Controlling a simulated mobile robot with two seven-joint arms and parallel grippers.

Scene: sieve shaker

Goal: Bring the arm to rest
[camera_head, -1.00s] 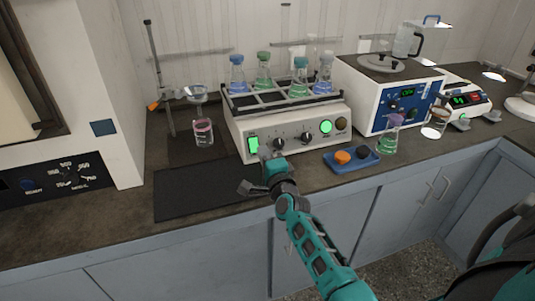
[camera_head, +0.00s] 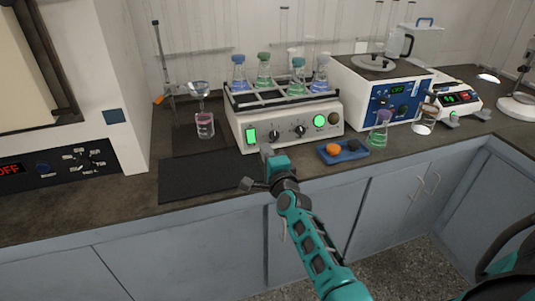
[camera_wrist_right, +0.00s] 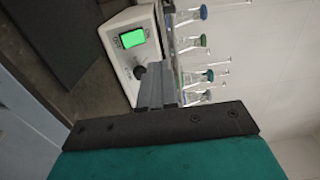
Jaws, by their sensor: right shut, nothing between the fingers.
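My right arm reaches in from the lower right in the head view. Its right gripper (camera_head: 266,151) is shut and empty, in front of the lower left front of the white shaker (camera_head: 290,142). In the right wrist view the shut fingers (camera_wrist_right: 153,86) overlap the shaker's front panel, near a dark knob and the lit green switch (camera_wrist_right: 132,38). I cannot tell whether the fingertips touch the panel. Several stoppered flasks (camera_head: 264,72) with blue and green liquid stand in the rack on the shaker. My left gripper is not in view.
A dark mat (camera_head: 205,180) lies left of the gripper. A blue tray (camera_head: 329,157) with an orange and a dark piece lies to its right, by a small flask (camera_head: 379,131). A stand with a funnel and beaker (camera_head: 204,126) is at left. A white-and-blue bath (camera_head: 360,96) stands right.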

